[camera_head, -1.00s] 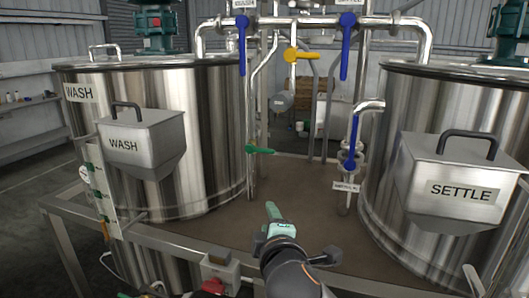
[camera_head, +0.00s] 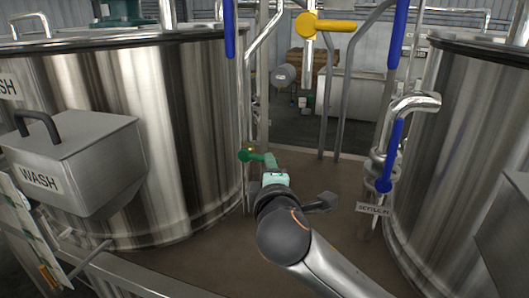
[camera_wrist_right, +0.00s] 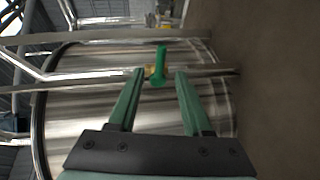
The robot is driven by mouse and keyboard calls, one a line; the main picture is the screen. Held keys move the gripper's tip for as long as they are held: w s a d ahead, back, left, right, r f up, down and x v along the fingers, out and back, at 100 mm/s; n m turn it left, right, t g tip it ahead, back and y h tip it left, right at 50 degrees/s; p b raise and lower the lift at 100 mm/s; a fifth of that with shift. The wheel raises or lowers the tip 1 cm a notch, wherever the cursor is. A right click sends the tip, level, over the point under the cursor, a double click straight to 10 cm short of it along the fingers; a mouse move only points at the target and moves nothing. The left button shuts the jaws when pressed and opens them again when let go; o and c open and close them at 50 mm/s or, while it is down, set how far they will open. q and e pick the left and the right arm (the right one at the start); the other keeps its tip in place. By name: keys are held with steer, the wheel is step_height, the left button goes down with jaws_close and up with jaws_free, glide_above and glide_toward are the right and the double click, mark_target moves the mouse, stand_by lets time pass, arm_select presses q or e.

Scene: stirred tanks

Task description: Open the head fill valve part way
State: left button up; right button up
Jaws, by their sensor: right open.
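A green valve handle (camera_head: 252,156) sits on a thin vertical pipe beside the WASH tank. No label reading head fill shows, so I cannot tell by name which valve that is. My right gripper (camera_head: 271,170) reaches toward the green handle from the front. In the right wrist view the gripper (camera_wrist_right: 160,72) is open, with the green handle (camera_wrist_right: 160,66) between and just beyond its fingertips. I see no contact. A small brass-coloured part shows beside the handle. My left gripper is not in view.
The WASH tank (camera_head: 150,130) with its box (camera_head: 75,160) stands left; another steel tank (camera_head: 460,140) stands right. A yellow lever (camera_head: 325,25) is above. A blue lever (camera_head: 393,150) is at right, by a partly readable tag (camera_head: 372,209). The brown deck between is mostly clear.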

mark_target(262, 158)
steer(key=w+f+b, duration=0.2)
steer(key=w, duration=0.8)
steer(key=shift+w+a, duration=0.3)
steer(key=shift+a, duration=0.15)
steer(key=shift+c, duration=0.3)
jaws_close()
stand_by(0.6)
